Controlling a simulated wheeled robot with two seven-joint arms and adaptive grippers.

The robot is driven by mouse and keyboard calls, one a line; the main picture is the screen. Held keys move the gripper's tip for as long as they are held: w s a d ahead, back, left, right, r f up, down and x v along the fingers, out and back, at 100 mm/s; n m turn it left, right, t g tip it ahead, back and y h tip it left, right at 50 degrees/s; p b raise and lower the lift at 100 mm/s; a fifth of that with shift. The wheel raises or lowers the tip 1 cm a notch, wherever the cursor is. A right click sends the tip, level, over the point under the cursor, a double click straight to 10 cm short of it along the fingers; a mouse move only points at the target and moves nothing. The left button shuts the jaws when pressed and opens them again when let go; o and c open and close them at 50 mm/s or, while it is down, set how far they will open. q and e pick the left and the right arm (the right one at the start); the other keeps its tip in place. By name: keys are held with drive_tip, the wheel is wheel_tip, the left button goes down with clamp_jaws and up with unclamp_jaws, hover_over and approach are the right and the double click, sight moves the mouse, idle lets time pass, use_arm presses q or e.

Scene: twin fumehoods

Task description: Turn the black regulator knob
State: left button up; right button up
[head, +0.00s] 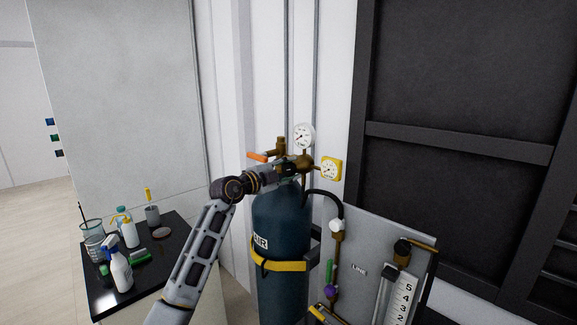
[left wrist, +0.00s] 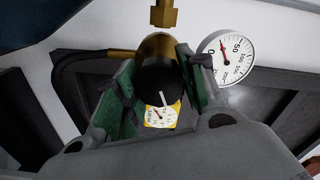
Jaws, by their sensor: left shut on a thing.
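The black regulator knob (left wrist: 158,86) shows in the left wrist view, with a white line on its face, in front of the brass regulator body (left wrist: 157,48). My left gripper (left wrist: 160,88) has its green-padded fingers on both sides of the knob and is shut on it. In the head view my left gripper (head: 285,170) reaches the regulator on top of the dark blue gas cylinder (head: 281,225); the knob is hidden there behind the gripper. A white gauge (head: 304,135) and a yellow-rimmed gauge (head: 331,169) sit beside it. My right gripper is not in view.
An orange lever (head: 258,157) sticks out left of the regulator. A grey panel (head: 372,250) with a flowmeter (head: 396,300) and hose stands at right. A black-topped bench (head: 177,259) with bottles is at left. A yellow strap (head: 279,265) circles the cylinder.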

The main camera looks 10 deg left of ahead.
use_arm(q)
drive_tip(key=n, duration=0.3)
drive_tip(key=shift+f+n, duration=0.1)
drive_tip(key=shift+n, duration=2)
drive_tip(key=o, duration=1)
drive_tip(key=shift+a, duration=0.1)
drive_tip(key=shift+v, duration=6)
